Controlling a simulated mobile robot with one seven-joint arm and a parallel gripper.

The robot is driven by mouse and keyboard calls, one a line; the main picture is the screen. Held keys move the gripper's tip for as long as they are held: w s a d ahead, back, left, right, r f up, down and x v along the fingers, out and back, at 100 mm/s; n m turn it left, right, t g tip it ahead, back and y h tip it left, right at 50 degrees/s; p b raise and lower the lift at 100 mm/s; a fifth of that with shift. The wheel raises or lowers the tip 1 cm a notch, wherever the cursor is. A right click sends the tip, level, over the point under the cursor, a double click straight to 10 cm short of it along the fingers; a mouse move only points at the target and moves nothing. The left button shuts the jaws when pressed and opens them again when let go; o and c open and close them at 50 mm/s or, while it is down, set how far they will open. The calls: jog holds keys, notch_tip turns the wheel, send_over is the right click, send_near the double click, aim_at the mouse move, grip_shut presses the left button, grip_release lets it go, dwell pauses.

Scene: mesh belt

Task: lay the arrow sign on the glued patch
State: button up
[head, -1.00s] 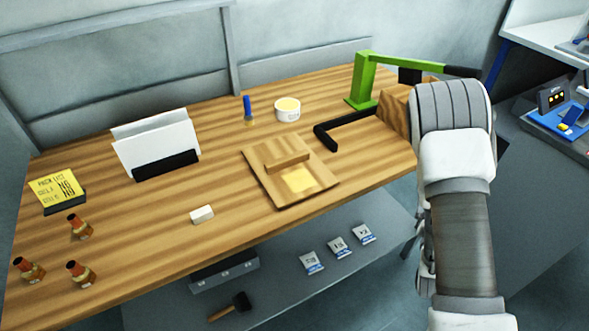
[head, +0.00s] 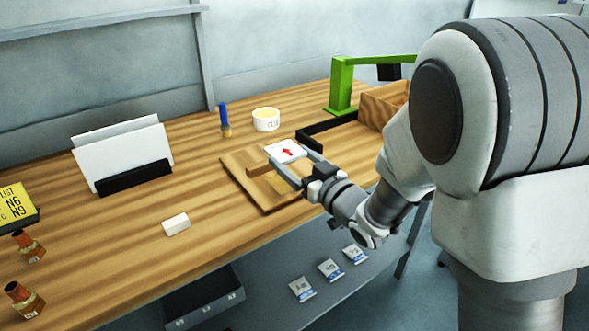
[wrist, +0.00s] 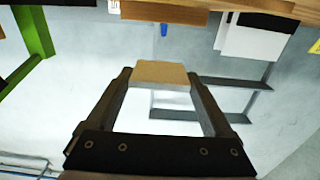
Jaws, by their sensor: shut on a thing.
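The arrow sign (head: 288,149) is a small white plate with a red arrow, face up in the head view. My gripper (head: 286,157) is shut on its sides and holds it above the wooden board (head: 236,164). In the wrist view a tan piece, seemingly the sign's back, sits between the fingertips of my gripper (wrist: 160,75). The gap between sign and board is hard to judge.
A glue tub (head: 266,121) and a blue-handled brush (head: 225,122) stand behind the board. A black angle bar (head: 318,131) and a green stand (head: 341,88) are to its right. A white block (head: 176,225) lies left, with clear tabletop around it.

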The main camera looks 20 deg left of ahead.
aim_at(294, 194)
jog(key=shift+f+b, duration=1.7)
jog(key=shift+f, duration=1.65)
jog(key=shift+s+f+b, duration=0.1)
jog(key=shift+f+b, duration=0.55)
jog(key=shift+b, duration=0.05)
jog(key=shift+s+f+b, duration=0.15)
jog(key=shift+f+b, duration=0.35)
jog(key=shift+f, duration=0.1)
jog(key=o, duration=1.1)
jog(key=shift+r+p+v, duration=0.25)
jog(key=shift+p+v, duration=2.45)
jog(key=shift+v, duration=0.15)
jog(key=shift+r+p+v, duration=0.2)
jog(key=shift+p+v, duration=2.55)
jog(key=shift+v, duration=0.15)
jog(key=shift+r+p+v, duration=0.25)
jog(key=shift+p+v, duration=2.45)
jog(key=shift+v, duration=0.15)
